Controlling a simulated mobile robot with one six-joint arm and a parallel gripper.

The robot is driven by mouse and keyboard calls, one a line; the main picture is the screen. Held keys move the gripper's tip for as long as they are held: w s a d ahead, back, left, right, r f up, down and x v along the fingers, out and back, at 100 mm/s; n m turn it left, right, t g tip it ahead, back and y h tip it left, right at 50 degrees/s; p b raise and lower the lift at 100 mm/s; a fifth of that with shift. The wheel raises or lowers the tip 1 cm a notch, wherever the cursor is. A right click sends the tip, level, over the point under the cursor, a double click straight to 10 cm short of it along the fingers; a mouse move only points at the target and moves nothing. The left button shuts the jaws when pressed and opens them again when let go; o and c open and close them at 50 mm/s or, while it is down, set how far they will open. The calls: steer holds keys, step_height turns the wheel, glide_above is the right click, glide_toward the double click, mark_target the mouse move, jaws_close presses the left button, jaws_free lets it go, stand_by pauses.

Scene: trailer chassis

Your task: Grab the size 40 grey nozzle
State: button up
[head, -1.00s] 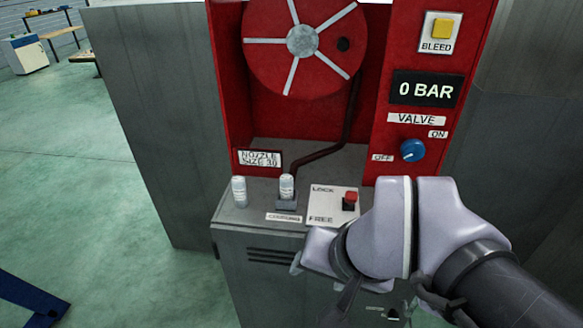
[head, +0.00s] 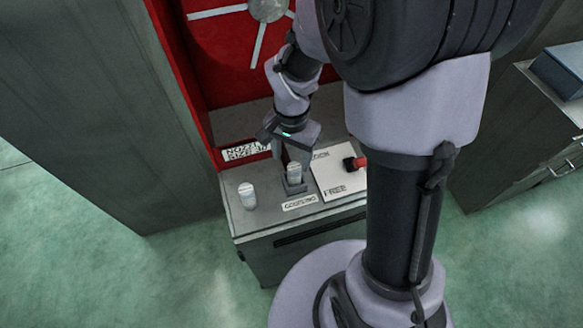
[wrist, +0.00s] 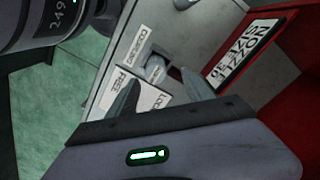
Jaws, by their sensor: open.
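A small pale grey-white nozzle (head: 294,172) stands upright in the dark holder on the grey cabinet top, behind the COUPLING label. Part of it also shows in the wrist view (wrist: 155,68). A second pale nozzle (head: 247,195) stands loose on the cabinet top to its left. I cannot read a size on either nozzle. My gripper (head: 295,157) is open and points down just above the holder. In the wrist view its fingertips (wrist: 160,83) lie on either side of the nozzle in the holder. I cannot tell whether they touch it.
A NOZZLE SIZE sign (head: 246,150) is behind the nozzles; its number is unclear in the head view. A LOCK/FREE plate (head: 340,186) with a red-tipped lever (head: 356,163) is close to the right of the holder. The red housing (head: 180,70) rises behind.

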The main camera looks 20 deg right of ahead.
mark_target(295, 167)
steer(key=f, duration=0.1)
steer(key=f+b, duration=0.1)
steer(key=f, duration=0.2)
steer(key=shift+s+d+f+b, duration=0.25)
steer(key=shift+s+f+b, duration=0.05)
steer(key=shift+s+f, duration=0.1)
steer(key=shift+w+f, duration=0.1)
steer(key=shift+f, duration=0.25)
steer(key=shift+r, duration=0.1)
steer(key=shift+c, duration=0.7)
jaws_close()
